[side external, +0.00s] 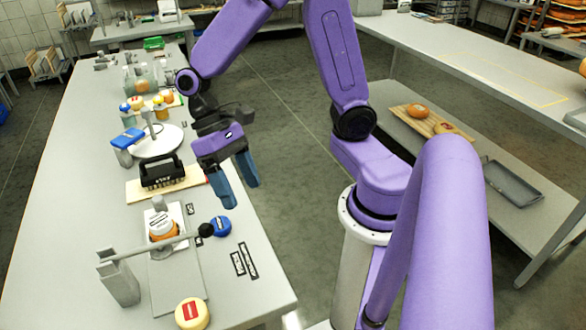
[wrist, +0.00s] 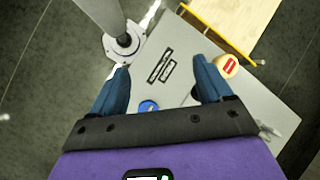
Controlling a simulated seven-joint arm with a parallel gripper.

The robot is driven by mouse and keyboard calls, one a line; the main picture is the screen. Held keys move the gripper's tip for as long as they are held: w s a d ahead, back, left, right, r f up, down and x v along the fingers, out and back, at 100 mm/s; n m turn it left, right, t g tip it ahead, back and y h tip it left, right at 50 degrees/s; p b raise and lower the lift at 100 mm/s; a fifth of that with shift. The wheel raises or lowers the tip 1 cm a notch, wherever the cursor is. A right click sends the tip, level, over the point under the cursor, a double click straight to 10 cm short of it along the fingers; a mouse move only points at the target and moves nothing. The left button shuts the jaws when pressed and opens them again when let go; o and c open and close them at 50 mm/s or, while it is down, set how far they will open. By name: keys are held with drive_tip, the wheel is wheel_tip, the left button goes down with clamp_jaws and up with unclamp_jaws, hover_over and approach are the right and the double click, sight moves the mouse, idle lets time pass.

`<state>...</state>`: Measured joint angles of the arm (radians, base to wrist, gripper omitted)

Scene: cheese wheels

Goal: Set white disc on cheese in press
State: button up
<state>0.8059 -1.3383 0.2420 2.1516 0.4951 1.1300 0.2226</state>
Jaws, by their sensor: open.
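The press (side external: 119,280) stands at the near end of the long table, with a lever arm ending in a black knob. Under the lever, an orange cheese (side external: 163,236) sits on a white sheet on the press's board. A white disc-like piece with a dark label (side external: 161,220) appears to lie on top of that cheese; the lever partly hides the stack. My gripper (side external: 243,196) is open and empty, above the table's right edge and to the right of the press. Its two blue fingers also show apart in the wrist view (wrist: 160,67).
A blue round piece (side external: 221,226) lies right of the press; it also shows in the wrist view (wrist: 148,106). A yellow cheese with a red label (side external: 192,313) sits at the near edge. A black brush-like block (side external: 162,173) and a round white board (side external: 170,141) stand farther back.

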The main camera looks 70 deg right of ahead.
drive_tip(key=s+d+r+n+t+h, duration=0.2)
drive_tip(key=s+d+n+t, duration=0.2)
drive_tip(key=s+n, duration=0.5)
drive_tip(key=shift+d+r+n+t, duration=0.25)
drive_tip(key=shift+n+t, duration=0.65)
drive_tip(key=shift+n, duration=0.8)
